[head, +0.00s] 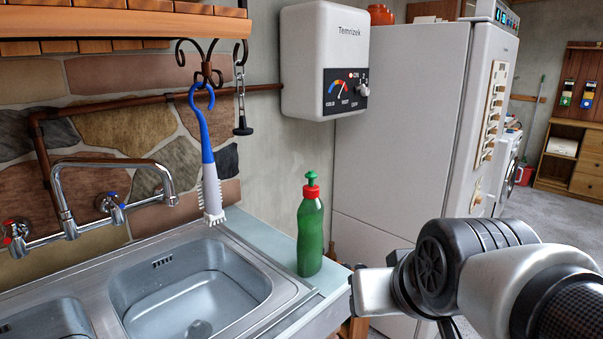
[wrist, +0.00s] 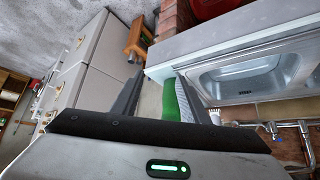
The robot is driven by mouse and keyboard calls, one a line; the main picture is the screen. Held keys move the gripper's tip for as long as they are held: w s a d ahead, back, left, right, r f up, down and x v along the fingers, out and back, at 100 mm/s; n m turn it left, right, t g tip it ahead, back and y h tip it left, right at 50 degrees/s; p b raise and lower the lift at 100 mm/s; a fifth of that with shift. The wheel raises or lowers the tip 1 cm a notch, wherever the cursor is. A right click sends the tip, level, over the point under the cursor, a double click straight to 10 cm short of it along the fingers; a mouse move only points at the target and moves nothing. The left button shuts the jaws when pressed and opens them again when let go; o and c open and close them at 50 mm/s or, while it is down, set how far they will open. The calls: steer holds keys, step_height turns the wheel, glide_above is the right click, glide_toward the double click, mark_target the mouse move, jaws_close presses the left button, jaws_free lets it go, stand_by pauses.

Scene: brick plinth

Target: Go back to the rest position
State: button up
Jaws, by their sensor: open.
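My gripper (wrist: 159,75) is open, with its two dark fingers spread apart and nothing held between them. In the head view, my arm reaches in from the lower right, and its end is beside the counter's right end. A green bottle with a red and green cap (head: 310,232) stands upright on the counter right of the sink. In the wrist view the green bottle (wrist: 170,100) shows beside the right finger, which partly hides it. I cannot tell whether the finger touches it.
A steel sink (head: 255,285) with a tap (head: 112,168) fills the lower left. A blue and white brush (head: 207,160) hangs from a hook above it. A white heater (head: 325,60) is on the wall. A tall fridge (head: 395,130) stands behind my arm. Open floor lies at the far right.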

steer(key=s+d+f+g, duration=0.1)
steer(key=s+d+g, duration=0.15)
steer(key=s, duration=0.35)
step_height(320, 180, up, 19)
steer(key=p, duration=1.9)
steer(key=shift+s+m+h, duration=0.25)
steer(key=shift+m+h, duration=0.05)
steer(key=shift+m, duration=0.1)
